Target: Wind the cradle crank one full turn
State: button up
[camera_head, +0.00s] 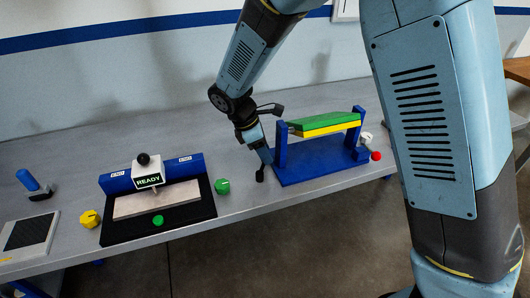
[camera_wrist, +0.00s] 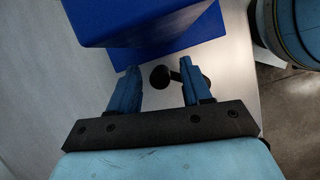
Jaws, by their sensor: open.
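The cradle has a blue base (camera_head: 318,167) with blue posts carrying a green and yellow beam (camera_head: 328,121). The crank is black and sits at the cradle's left end; its dark knob (camera_head: 260,176) shows just below my gripper (camera_head: 264,158). In the wrist view, the black crank knob (camera_wrist: 160,76) appears between the two blue fingertips of my gripper (camera_wrist: 160,84), with a short dark link running right behind the right finger. My gripper is open. Whether either finger touches the knob, I cannot tell. The crank's shaft is partly hidden.
A black station (camera_head: 203,207) with a READY display stands left on the grey bench (camera_head: 255,200). A green knob (camera_head: 222,186) lies between it and the cradle. A yellow knob (camera_head: 90,219) is farther left. A red ball (camera_head: 376,156) is at the cradle's right.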

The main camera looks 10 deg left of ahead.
jog(key=v, duration=1.2)
jog(key=shift+r, duration=0.3)
